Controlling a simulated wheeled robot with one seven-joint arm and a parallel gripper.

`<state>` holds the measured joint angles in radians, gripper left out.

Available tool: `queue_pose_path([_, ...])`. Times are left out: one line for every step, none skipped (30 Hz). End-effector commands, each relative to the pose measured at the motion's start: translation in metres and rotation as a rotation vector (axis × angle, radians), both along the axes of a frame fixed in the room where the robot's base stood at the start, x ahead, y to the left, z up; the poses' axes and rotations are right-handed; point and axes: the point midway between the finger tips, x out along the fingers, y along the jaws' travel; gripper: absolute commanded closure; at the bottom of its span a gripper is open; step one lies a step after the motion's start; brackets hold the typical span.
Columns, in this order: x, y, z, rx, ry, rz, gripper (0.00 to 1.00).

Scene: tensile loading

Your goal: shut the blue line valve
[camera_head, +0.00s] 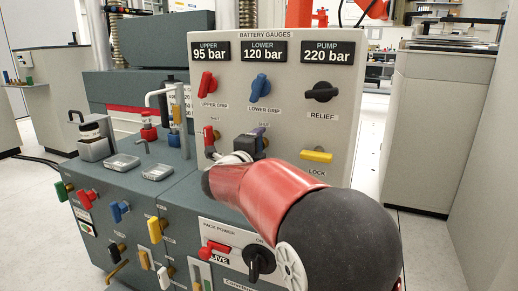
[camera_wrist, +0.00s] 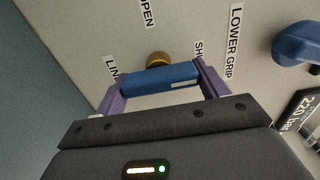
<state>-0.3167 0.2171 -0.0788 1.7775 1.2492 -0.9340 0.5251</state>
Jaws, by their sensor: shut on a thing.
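The blue line valve's handle (camera_wrist: 160,78) lies crosswise between my gripper's two purple fingers in the wrist view, with its brass stem (camera_wrist: 158,59) behind it on the panel. My gripper (camera_wrist: 162,84) is shut on this handle, a finger at each end. The handle's right end points toward the partly covered SHUT label (camera_wrist: 198,51). The OPEN label (camera_wrist: 147,14) is off to the side, above the stem in this view. In the head view my gripper (camera_head: 257,139) is at the panel below the blue lower grip knob (camera_head: 260,86), and it hides most of the valve.
The grey panel (camera_head: 343,145) also carries a red upper grip knob (camera_head: 207,84), a black relief knob (camera_head: 321,92), a yellow lock handle (camera_head: 316,156) and a red valve (camera_head: 209,139) close left of my gripper. A bench with several coloured handles stands below.

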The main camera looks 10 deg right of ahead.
Motion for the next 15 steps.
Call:
queue_pose_path([-0.0002,0.0000,-0.0016,0.003,0.002,0.000,0.50])
queue_pose_path([-0.0002,0.0001,-0.0016,0.003,0.001,0.000,0.50])
queue_pose_path([-0.0002,0.0000,-0.0016,0.003,0.001,0.000,0.50])
queue_pose_path([-0.0002,0.0001,-0.0016,0.003,0.001,0.000,0.50])
queue_pose_path([-0.0002,0.0001,-0.0016,0.003,0.001,0.000,0.50])
queue_pose_path([-0.0002,0.0001,-0.0017,0.003,0.001,0.000,0.50])
queue_pose_path([-0.0002,0.0000,-0.0017,0.003,0.002,-0.001,0.50])
queue_pose_path([-0.0002,0.0000,-0.0017,0.003,0.002,-0.001,0.50])
queue_pose_path([-0.0002,0.0001,-0.0017,0.003,0.002,-0.001,0.50])
queue_pose_path([-0.0002,0.0000,-0.0018,0.003,0.002,-0.001,0.50])
queue_pose_path([-0.0002,0.0000,-0.0018,0.003,0.002,-0.001,0.25])
queue_pose_path([-0.0002,0.0001,-0.0017,0.003,0.002,-0.001,0.19])
queue_pose_path([-0.0002,0.0001,-0.0016,0.003,0.002,0.000,0.16])
queue_pose_path([-0.0002,0.0001,-0.0015,0.003,0.002,0.000,0.12])
queue_pose_path([-0.0002,0.0001,-0.0013,0.002,0.001,0.000,0.06])
